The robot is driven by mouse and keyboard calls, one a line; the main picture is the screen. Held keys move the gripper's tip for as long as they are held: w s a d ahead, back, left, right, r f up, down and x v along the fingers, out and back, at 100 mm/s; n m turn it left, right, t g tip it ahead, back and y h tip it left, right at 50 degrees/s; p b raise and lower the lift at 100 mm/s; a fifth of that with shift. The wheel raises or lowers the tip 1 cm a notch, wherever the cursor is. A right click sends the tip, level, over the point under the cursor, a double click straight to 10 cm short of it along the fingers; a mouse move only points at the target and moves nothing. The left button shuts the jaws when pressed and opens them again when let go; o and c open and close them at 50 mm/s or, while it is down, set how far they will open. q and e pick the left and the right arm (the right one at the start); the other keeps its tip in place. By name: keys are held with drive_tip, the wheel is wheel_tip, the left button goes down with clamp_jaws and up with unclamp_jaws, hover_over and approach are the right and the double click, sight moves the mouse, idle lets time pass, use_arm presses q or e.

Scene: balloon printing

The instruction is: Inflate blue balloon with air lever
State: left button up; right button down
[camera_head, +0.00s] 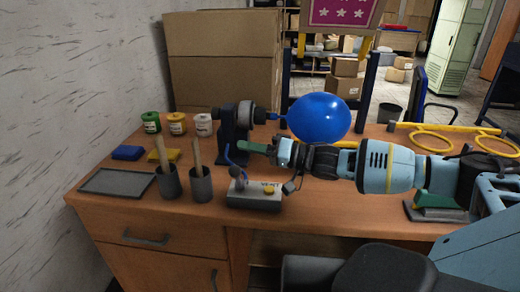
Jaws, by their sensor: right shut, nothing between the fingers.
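The blue balloon (318,118) is round and swollen, with its neck at the blue nozzle on the right of a dark pump-like stand (236,122). A grey box marked VENT (254,195) stands in front of it, with a yellow button and a dark upright lever (238,176) at its left end. My right gripper (268,149) is shut and empty, behind the box and below the balloon's nozzle. A green piece (252,146) shows at its tips; I cannot tell whether it belongs to the gripper. My left gripper is not in view.
Two dark cups with wooden sticks (169,181) and a grey tray (118,182) stand at the left. Several paint jars (176,123) and blue and yellow pads (127,153) are behind them. A yellow frame with rings (430,138) lies at the right. Cardboard boxes (222,65) stand behind.

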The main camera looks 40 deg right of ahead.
sight(238, 178)
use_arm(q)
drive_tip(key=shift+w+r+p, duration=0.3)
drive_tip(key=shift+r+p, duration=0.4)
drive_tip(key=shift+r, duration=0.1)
use_arm(e)
drive_tip(key=a+f, duration=0.1)
drive_tip(key=s+a+f, duration=0.1)
drive_tip(key=shift+a+f, duration=0.25)
drive_tip(key=shift+a, duration=0.1)
drive_tip(key=shift+f, duration=0.1)
